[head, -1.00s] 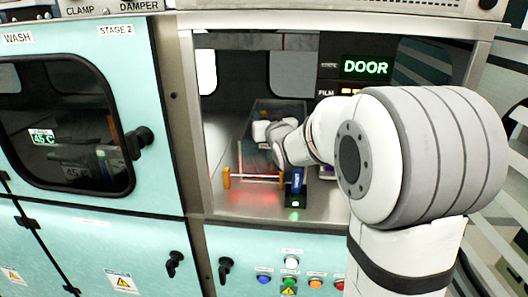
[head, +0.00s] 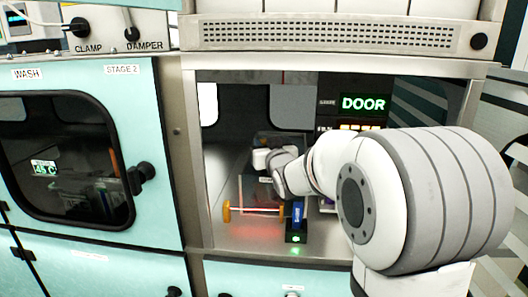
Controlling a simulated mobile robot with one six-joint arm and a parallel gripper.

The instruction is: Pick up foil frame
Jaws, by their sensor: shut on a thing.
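The foil frame (head: 240,190) appears as a thin, pale, partly see-through frame inside the open chamber. A red glow lies along its lower part. My arm reaches in from the right, and my gripper (head: 264,165) is at the frame's upper part, shut on it. The fingertips are small and partly hidden by my wrist, so the exact grip point does not show clearly.
An orange post (head: 227,211) stands at the frame's lower left. A blue block (head: 298,212) on a dark base with a green light is at its lower right.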

